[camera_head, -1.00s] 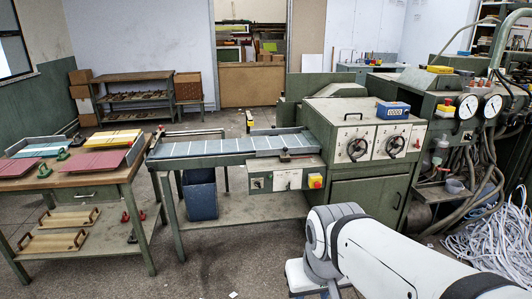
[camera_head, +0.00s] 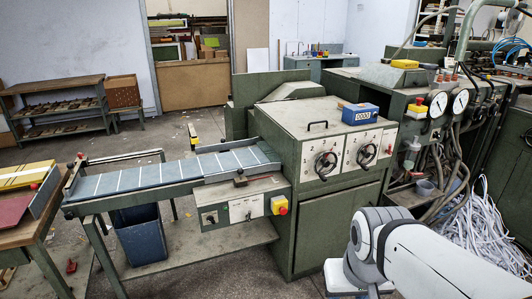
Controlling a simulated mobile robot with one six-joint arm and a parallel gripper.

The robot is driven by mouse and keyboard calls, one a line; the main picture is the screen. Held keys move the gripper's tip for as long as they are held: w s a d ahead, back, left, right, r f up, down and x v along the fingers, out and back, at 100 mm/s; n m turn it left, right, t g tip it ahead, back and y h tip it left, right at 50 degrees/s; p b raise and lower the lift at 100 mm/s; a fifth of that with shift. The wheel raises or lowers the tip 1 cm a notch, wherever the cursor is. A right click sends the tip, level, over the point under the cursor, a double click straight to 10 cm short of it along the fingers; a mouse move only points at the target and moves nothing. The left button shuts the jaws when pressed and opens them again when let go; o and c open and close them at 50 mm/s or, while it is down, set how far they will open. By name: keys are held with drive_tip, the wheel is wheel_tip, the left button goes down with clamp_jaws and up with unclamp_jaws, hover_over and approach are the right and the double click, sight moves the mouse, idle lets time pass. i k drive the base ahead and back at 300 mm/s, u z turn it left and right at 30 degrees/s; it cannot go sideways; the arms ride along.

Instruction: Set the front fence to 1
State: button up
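The feeder table (camera_head: 150,176) has a blue-grey top with white cross lines and runs into the green machine (camera_head: 320,140). A low metal rail (camera_head: 235,173), which looks like the front fence, lies along its near edge at the machine end. A small dark clamp or knob (camera_head: 240,181) sits on it. Any scale or number there is too small to read. My gripper is not in view; only my white arm shows at the lower right, apart from the feeder.
Two dial handwheels (camera_head: 326,164) and a blue counter box (camera_head: 360,114) are on the machine. A control panel with a red-yellow button (camera_head: 279,205) hangs below the feeder. A blue bin (camera_head: 140,235) stands underneath. Shredded strips (camera_head: 490,225) lie at right. Floor in front shows free room.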

sight(238, 175)
drive_tip(key=z, duration=0.1)
drive_tip(key=i, duration=1.4)
drive_tip(key=u, duration=0.7)
drive_tip(key=k, duration=0.65)
drive_tip(key=u, duration=0.25)
drive_tip(key=i, duration=0.75)
drive_tip(key=z, duration=0.15)
